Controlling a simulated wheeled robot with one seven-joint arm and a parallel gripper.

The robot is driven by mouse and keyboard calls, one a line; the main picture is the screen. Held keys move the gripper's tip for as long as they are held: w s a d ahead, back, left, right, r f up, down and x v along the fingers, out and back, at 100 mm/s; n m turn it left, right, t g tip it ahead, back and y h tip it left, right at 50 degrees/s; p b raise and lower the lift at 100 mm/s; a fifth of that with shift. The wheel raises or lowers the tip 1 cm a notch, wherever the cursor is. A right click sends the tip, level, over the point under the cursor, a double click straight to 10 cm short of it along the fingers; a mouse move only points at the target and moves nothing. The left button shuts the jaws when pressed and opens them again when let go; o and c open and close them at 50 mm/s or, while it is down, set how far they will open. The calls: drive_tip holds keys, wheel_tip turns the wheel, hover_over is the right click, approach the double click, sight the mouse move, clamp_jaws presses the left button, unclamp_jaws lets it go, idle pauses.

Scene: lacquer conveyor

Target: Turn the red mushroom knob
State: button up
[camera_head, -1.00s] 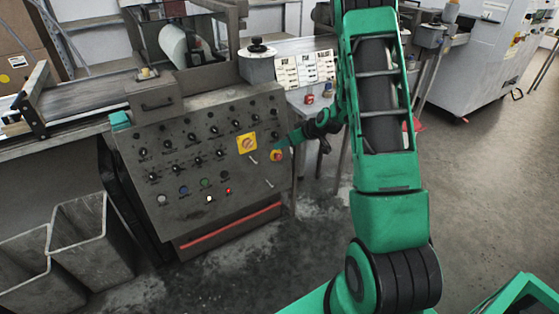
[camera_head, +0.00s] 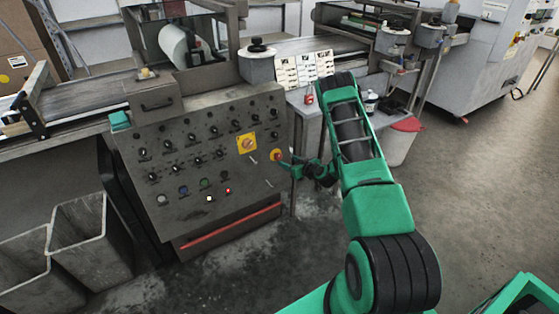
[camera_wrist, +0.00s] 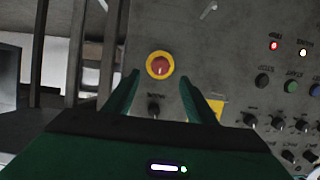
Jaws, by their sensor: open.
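The red mushroom knob (camera_wrist: 160,66) sits on a round yellow base on the grey control panel. In the head view the knob (camera_head: 277,155) is near the panel's right edge, beside a yellow plate with a rotary switch (camera_head: 247,143). My gripper (camera_head: 287,161) is at the panel's right side, close to the knob. In the wrist view my gripper (camera_wrist: 162,80) is open, with one green finger on each side below the knob. Nothing is between the fingertips; I cannot tell the exact gap to the knob.
The control panel (camera_head: 150,215) carries several black knobs, lit buttons and small levers. A black knob (camera_wrist: 153,106) lies between my fingers in the wrist view. Two grey bins (camera_head: 85,218) stand at left. A white bin with red lid (camera_head: 403,140) stands behind my arm.

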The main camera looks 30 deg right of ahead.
sight(280, 157)
drive_tip(key=x, duration=0.9)
drive_tip(key=c, duration=1)
